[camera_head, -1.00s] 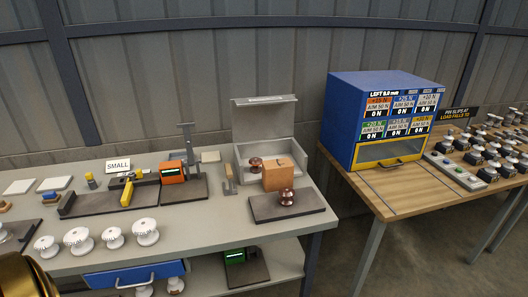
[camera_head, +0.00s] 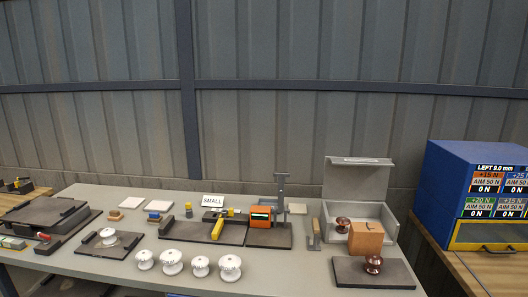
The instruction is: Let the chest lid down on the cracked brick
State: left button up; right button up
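The grey chest (camera_head: 390,222) stands at the right end of the grey bench, against the back. Its lid (camera_head: 357,182) is up, leaning slightly back, with a small pale label at its top edge. The orange-brown brick (camera_head: 366,238) is at the chest's front right and hides part of its front wall. I cannot tell whether it is inside the chest or just before it. No crack can be made out at this size. A brown insulator (camera_head: 343,224) shows in the chest, left of the brick. Neither of my grippers is in view.
A brown insulator (camera_head: 373,264) sits on a dark pad (camera_head: 400,277) before the chest. A trowel-like tool (camera_head: 314,236) and an orange gauge on a stand (camera_head: 260,216) are left of it. White insulators (camera_head: 200,266) line the front. A blue cabinet (camera_head: 470,172) stands right.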

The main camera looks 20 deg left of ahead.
aim_at(345, 177)
jog(key=i+l+u, duration=0.1)
jog(key=l+u, duration=0.15)
jog(key=u, duration=0.25)
jog(key=i+l+u, duration=0.1)
jog(key=l+u, duration=0.2)
jog(key=u, duration=0.2)
jog(key=l+u, duration=0.3)
jog(key=u, duration=0.15)
jog(key=l+u, duration=0.35)
jog(key=u, duration=0.15)
